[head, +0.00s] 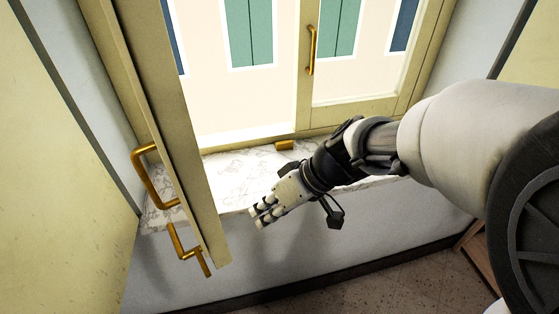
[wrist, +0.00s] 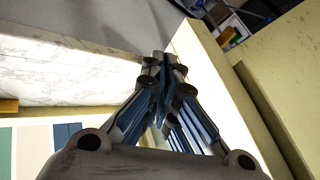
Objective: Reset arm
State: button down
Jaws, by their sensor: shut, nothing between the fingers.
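My gripper (head: 262,214) is shut and empty in the head view, over the front edge of the marble ledge. Its shut fingers also show in the wrist view (wrist: 165,65), pointing away from the camera. The cream door (head: 175,140) stands swung out to the left of my gripper, with a gap between them in the head view. In the wrist view a cream panel (wrist: 205,75) rises close to the right of the fingers. My arm reaches in from the right.
Brass handles (head: 150,180) (head: 183,250) jut out by the door. A glazed door with a brass handle (head: 310,50) stands behind the marble ledge (head: 235,170). A small brass piece (head: 285,145) lies on the ledge. The floor (head: 400,275) below right looks mostly open.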

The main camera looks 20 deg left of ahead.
jog(key=s+p+v, duration=0.1)
jog(key=v, duration=0.5)
jog(key=s+d+r+m+t+h, duration=0.1)
jog(key=s+d+m+t+h, duration=0.1)
jog(key=d, duration=0.6)
jog(key=s+d+r+m+t+h, duration=0.1)
jog(key=s+d+m+t+h, duration=0.1)
jog(key=s+d+m, duration=0.3)
jog(key=s+d+r+m+t+h, duration=0.2)
jog(key=s+d+m+h, duration=0.1)
jog(key=d, duration=0.8)
jog(key=shift+s+d+m, duration=0.35)
jog(key=shift+s+m, duration=0.1)
jog(key=shift+m, duration=0.15)
jog(key=shift+a, duration=0.1)
